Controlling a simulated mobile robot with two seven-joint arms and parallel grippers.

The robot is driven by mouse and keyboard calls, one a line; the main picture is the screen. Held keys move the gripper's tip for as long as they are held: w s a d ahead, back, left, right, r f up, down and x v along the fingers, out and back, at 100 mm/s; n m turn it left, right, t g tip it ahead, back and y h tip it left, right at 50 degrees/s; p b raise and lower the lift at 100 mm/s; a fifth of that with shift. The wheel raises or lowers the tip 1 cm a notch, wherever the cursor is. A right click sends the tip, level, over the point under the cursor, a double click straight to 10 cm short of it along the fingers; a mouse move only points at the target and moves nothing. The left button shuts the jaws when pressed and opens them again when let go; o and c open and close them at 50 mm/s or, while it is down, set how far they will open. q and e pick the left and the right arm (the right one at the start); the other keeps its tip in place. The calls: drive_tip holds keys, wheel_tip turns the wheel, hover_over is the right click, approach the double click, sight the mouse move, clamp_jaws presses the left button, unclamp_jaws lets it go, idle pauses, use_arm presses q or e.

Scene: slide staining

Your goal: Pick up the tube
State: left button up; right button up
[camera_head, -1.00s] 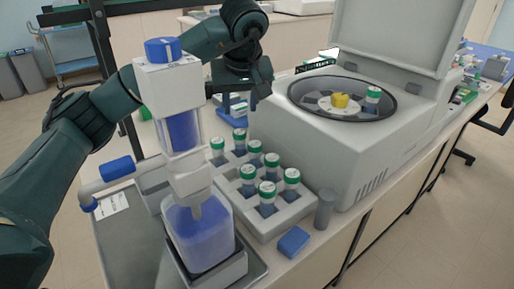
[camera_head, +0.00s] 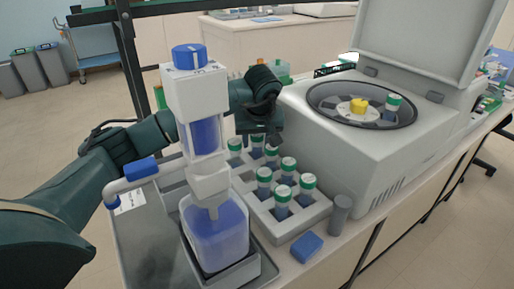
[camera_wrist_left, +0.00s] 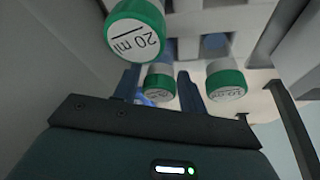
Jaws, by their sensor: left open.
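Several tubes with green-rimmed white caps, such as one at the front right (camera_head: 306,186), stand in a pale grey rack (camera_head: 318,217). My left gripper (camera_head: 262,142) is low over the rack's rear part, pointing down and open. In the left wrist view its two dark blue fingers (camera_wrist_left: 160,92) sit either side of a tube cap (camera_wrist_left: 155,85); I see no contact. A nearer cap marked "20 ml" (camera_wrist_left: 137,28) and another cap (camera_wrist_left: 227,84) are close by. Another tube (camera_head: 392,105) stands in the open centrifuge (camera_head: 362,156). My right gripper is out of view.
A dispenser bottle with blue liquid (camera_head: 215,235) stands on a grey tray (camera_head: 145,255) left of the rack, close to my left arm. A blue block (camera_head: 306,247) and a grey cylinder (camera_head: 340,213) lie and stand by the rack's right front. The centrifuge wall bounds the rack's right.

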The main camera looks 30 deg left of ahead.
use_arm(q)
drive_tip(key=c, duration=0.7)
drive_tip(key=shift+c, duration=0.2)
drive_tip(key=shift+r, duration=0.15)
